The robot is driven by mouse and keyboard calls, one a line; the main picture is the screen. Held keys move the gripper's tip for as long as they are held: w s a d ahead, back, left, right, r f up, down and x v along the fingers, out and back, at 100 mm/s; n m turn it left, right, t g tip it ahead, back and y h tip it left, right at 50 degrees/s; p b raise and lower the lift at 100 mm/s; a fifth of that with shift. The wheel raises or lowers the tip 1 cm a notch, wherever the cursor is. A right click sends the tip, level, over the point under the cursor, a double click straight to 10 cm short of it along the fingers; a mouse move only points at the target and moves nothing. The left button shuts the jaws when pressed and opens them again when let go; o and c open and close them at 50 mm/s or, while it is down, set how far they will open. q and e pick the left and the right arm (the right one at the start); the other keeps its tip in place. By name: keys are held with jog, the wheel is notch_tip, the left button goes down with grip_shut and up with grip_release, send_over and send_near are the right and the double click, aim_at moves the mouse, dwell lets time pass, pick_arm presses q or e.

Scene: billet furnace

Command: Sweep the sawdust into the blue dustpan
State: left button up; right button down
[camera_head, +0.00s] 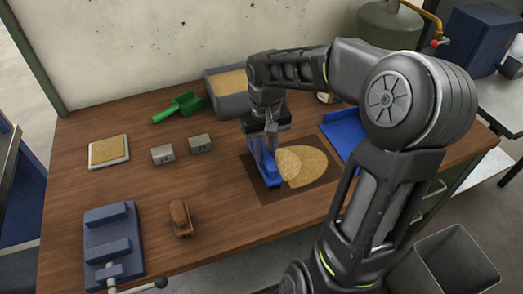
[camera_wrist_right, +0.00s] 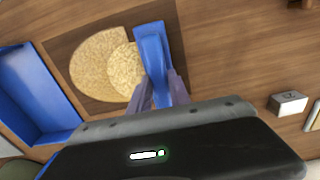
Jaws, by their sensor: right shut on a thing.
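The tan sawdust (camera_head: 312,165) lies on a dark mat (camera_head: 268,193) on the wooden bench, as a flat patch with a smaller heap at its left side. My right gripper (camera_head: 267,160) is shut on a blue hand tool (camera_head: 269,180), whose lower end is at the left edge of the heap. In the right wrist view the tool (camera_wrist_right: 152,42) stands beside the heap (camera_wrist_right: 124,70), and my right gripper (camera_wrist_right: 160,92) closes on it. The blue dustpan (camera_head: 342,130) lies right of the mat, partly hidden by my arm; it also shows in the wrist view (camera_wrist_right: 40,122). My left gripper is not visible.
A green scoop (camera_head: 182,107) and a grey tray (camera_head: 230,103) lie at the back. Two grey blocks (camera_head: 162,155) (camera_head: 200,144), a brown wooden item (camera_head: 181,219) and a blue vise (camera_head: 115,245) are on the left. A grey bin (camera_head: 445,268) stands at lower right.

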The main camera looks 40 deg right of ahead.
jog(key=shift+s+d, duration=0.4)
jog(key=shift+d, duration=0.4)
jog(key=shift+s+d+p, duration=0.2)
jog(key=shift+s+d, duration=0.05)
jog(key=shift+d, duration=0.4)
jog(key=shift+s+d+p, duration=0.15)
jog(key=shift+s+d, duration=0.05)
jog(key=shift+d, duration=0.45)
jog(key=shift+s+d, duration=0.1)
jog(key=shift+d, duration=0.25)
jog(key=shift+s+d, duration=0.2)
jog(key=shift+d, duration=0.25)
jog(key=shift+s+d, duration=0.2)
jog(key=shift+d, duration=0.25)
jog(key=shift+d, duration=0.1)
jog(key=shift+s+d+p, duration=0.25)
jog(key=shift+d, duration=0.35)
jog(key=shift+s+d+p, duration=0.2)
jog(key=shift+s+d, duration=0.05)
jog(key=shift+d, duration=0.35)
